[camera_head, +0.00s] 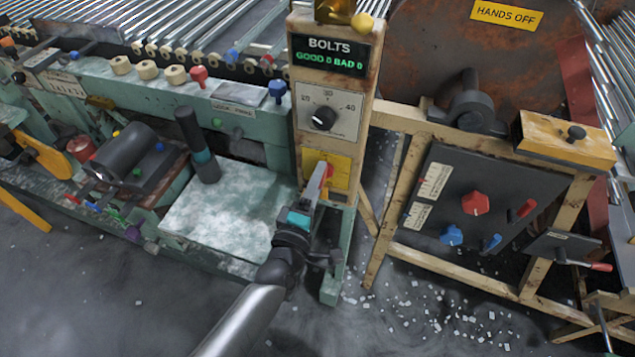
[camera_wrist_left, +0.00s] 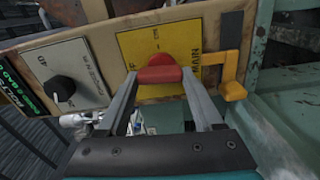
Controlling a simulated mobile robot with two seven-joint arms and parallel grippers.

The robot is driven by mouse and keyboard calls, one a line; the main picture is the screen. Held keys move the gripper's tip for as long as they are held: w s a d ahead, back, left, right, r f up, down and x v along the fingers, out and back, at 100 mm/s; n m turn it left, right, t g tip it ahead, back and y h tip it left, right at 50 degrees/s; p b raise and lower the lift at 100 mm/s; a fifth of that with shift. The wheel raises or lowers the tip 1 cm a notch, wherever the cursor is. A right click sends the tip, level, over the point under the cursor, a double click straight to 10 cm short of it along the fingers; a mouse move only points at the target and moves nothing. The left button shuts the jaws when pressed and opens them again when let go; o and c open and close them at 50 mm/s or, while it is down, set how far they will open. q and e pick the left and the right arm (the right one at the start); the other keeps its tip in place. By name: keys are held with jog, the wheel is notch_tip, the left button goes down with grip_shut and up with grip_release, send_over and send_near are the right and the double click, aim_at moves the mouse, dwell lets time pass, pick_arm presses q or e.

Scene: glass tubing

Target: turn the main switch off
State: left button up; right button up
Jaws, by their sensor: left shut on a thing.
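The main switch is a red knob (camera_head: 328,170) on a yellow plate (camera_head: 343,178), low on the upright BOLTS panel. In the left wrist view the red knob (camera_wrist_left: 158,74) sits in front of the yellow plate (camera_wrist_left: 140,45), which reads MAIN; its other markings are partly covered. My left gripper (camera_head: 320,168) has its fingers on both sides of the knob and is shut on it. The fingers also show in the left wrist view (camera_wrist_left: 160,82). The knob's exact pointing is hard to read. My right gripper is not in view.
Above the switch are a black dial (camera_head: 323,118) and the BOLTS display (camera_head: 331,55). A yellow bracket (camera_wrist_left: 232,80) stands beside the plate. A dark board (camera_head: 470,205) with red and blue knobs is at right. A dark upright handle (camera_head: 196,145) stands left of my arm.

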pick_arm(q)
jog(key=shift+n, duration=0.5)
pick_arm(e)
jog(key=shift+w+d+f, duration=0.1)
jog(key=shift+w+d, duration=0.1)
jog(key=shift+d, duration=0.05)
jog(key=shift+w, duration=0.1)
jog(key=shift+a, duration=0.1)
pick_arm(q)
jog(key=o, duration=1.4)
jog(key=shift+c, duration=0.2)
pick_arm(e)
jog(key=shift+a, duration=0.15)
pick_arm(q)
jog(key=shift+s, duration=0.15)
jog(key=p+v, duration=0.1)
jog(key=v, duration=1.4)
jog(key=shift+p, duration=0.3)
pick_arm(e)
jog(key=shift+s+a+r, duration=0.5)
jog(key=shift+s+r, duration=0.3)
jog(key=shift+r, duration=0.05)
